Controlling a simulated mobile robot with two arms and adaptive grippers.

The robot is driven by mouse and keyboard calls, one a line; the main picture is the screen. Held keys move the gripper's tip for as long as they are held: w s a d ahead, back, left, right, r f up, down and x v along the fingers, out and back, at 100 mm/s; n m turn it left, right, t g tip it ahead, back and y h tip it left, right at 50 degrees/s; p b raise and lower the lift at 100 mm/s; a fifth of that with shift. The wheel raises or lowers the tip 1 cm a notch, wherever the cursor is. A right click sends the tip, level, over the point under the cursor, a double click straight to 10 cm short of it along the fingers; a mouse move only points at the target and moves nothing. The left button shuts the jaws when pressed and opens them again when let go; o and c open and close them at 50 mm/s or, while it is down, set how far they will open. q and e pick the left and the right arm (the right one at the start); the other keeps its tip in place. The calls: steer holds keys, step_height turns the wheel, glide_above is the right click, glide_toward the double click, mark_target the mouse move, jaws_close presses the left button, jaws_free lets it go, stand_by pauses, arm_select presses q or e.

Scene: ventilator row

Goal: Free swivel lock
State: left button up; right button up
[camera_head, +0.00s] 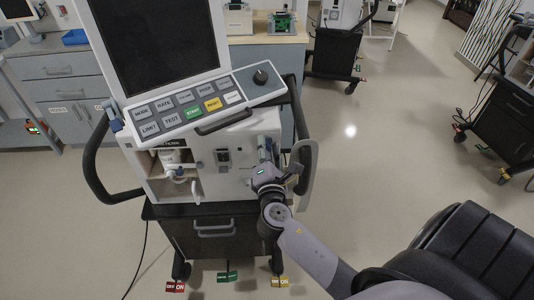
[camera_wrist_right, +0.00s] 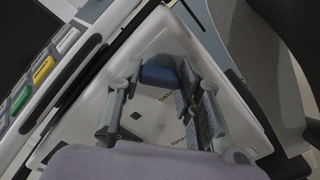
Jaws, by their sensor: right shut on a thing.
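The ventilator stands in front of me in the head view, with its dark screen (camera_head: 157,42) and tilted key panel (camera_head: 195,104) on top of a white body (camera_head: 237,190). My right gripper (camera_head: 268,165) is at the right part of the white body, below the panel. In the right wrist view its fingers (camera_wrist_right: 158,88) are around a blue lock-like part (camera_wrist_right: 158,73) on the white surface. The fingers hide part of it, and I cannot tell for sure that it is the swivel lock. My left gripper is not in view.
Dark side handles (camera_head: 92,165) flank the ventilator. Red, green and yellow tags (camera_head: 228,277) hang near its base. A cabinet (camera_head: 60,85) stands behind at left. Another cart (camera_head: 334,54) is at the back, and one (camera_head: 500,125) is at far right. The floor between is clear.

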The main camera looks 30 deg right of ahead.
steer(key=m+b, duration=0.2)
steer(key=m, duration=0.1)
steer(key=shift+f+m, duration=0.2)
steer(key=shift+m, duration=0.1)
steer(key=shift+m+b, duration=0.9)
steer(key=shift+m, duration=0.5)
steer(key=shift+r, duration=0.1)
steer(key=o, duration=1.2)
steer(key=shift+c, duration=0.2)
